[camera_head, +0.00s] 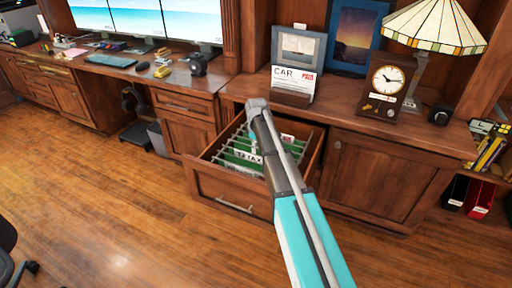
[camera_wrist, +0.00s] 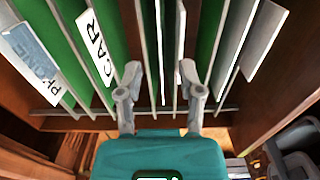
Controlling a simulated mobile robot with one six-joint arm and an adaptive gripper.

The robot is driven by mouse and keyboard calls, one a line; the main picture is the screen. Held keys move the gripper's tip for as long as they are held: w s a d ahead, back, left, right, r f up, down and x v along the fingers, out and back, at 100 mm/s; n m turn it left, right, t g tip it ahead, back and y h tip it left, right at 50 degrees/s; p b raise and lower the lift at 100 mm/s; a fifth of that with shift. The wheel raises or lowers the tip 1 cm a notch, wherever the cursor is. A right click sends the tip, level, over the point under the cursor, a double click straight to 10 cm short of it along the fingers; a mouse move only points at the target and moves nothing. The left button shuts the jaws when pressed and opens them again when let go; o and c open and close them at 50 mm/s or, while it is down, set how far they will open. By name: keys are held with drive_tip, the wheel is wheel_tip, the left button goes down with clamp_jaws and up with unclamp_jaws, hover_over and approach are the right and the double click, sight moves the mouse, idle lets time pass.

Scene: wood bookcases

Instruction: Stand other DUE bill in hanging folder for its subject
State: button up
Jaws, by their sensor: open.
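The open drawer (camera_head: 228,194) holds green hanging folders (camera_head: 240,148) on metal rails. A folder tag reading TAX (camera_head: 248,156) shows there. In the wrist view, tags read PHONE (camera_wrist: 32,58) and CAR (camera_wrist: 97,47); the tags farther right are edge-on and unreadable. My gripper (camera_wrist: 160,70) is open over the folders, right of the CAR tag, with thin pale edges between its fingers. I cannot tell whether one is a bill. A CAR bill (camera_head: 293,83) with a red stamp stands on the counter; the stamp is too small to read. A red-marked white piece (camera_head: 287,138) shows in the drawer.
The CAR bill's wooden holder (camera_head: 290,98), a framed picture (camera_head: 298,48), a clock (camera_head: 385,82) and a lamp (camera_head: 432,30) stand on the counter behind the drawer. The desk (camera_head: 150,75) is at left. The wood floor (camera_head: 110,190) in front is clear.

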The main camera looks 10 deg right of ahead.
drive_tip(key=shift+r, duration=0.1)
wheel_tip(320, 180, up, 31)
drive_tip(key=a+p, duration=0.1)
drive_tip(key=p, duration=3)
drive_tip(key=shift+a, duration=0.25)
idle(0.4)
drive_tip(key=s+d+m, duration=0.1)
drive_tip(key=s+m, duration=0.9)
drive_tip(key=s, duration=1.9)
drive_tip(key=shift+d+m, duration=0.15)
drive_tip(key=shift+m, duration=0.25)
